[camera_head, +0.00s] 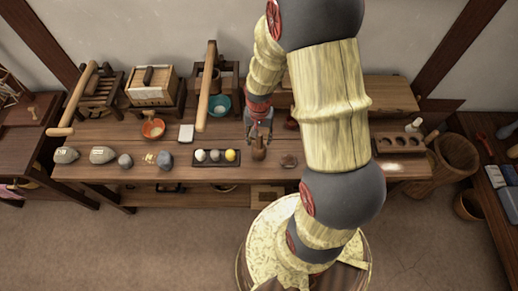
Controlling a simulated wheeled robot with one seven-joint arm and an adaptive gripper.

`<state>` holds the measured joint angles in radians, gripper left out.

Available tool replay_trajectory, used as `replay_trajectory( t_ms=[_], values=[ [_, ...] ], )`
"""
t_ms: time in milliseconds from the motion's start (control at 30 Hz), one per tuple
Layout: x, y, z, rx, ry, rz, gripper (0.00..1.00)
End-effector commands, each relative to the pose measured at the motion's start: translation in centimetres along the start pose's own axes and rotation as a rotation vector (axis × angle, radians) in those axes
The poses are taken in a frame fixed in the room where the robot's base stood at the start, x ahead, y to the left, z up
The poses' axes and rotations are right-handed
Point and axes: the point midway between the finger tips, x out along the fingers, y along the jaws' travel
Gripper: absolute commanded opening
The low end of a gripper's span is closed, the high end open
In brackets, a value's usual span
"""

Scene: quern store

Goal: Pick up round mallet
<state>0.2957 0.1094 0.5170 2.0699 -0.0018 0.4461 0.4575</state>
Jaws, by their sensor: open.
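A small brown wooden piece (259,152), which looks like the round mallet, stands near the front edge of the long wooden table (220,173). My gripper (259,140) points down right over it, with its fingers at or just above its upper part. The jaws are open. I cannot tell whether the fingers are around the piece or touching it.
A dark tray (203,163) with three balls lies to the left. A teal bowl (219,105) stands behind. A flat brown lump (288,160) lies right of my gripper.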

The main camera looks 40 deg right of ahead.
Motion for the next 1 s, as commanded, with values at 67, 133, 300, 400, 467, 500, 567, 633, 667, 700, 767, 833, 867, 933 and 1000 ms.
replay_trajectory(
  t_ms=[67, 133, 300, 400, 467, 500, 567, 633, 667, 700, 767, 833, 867, 933, 1000],
  values=[
    [1.7, 0.1, -0.1, 0.001, -0.002, 0.001, 0.43],
    [2.6, 0.1, 0.0, 0.000, -0.003, 0.001, 0.43],
    [3.2, 0.1, -0.1, 0.000, 0.000, 0.000, 0.43],
    [3.1, 0.1, -0.1, 0.000, 0.001, 0.000, 0.43],
    [3.1, 0.1, -0.1, 0.000, 0.001, 0.000, 0.41],
    [3.1, 0.1, -0.1, 0.000, 0.001, 0.000, 0.39],
    [3.1, 0.1, -0.1, 0.000, 0.001, 0.000, 0.36],
    [3.1, 0.1, -0.1, 0.000, 0.001, 0.000, 0.32],
    [3.1, 0.1, -0.1, 0.000, 0.001, 0.000, 0.30],
    [3.1, 0.1, -0.1, 0.000, 0.001, 0.000, 0.28],
    [3.1, 0.1, -0.1, 0.000, 0.001, 0.000, 0.24],
    [3.1, 0.1, -0.1, 0.000, 0.001, 0.000, 0.20],
    [3.1, 0.1, -0.1, 0.000, 0.001, 0.000, 0.19],
    [3.1, 0.1, -0.1, 0.000, 0.001, 0.000, 0.15],
    [3.1, 0.1, -0.1, 0.000, 0.001, 0.000, 0.11]
  ],
)
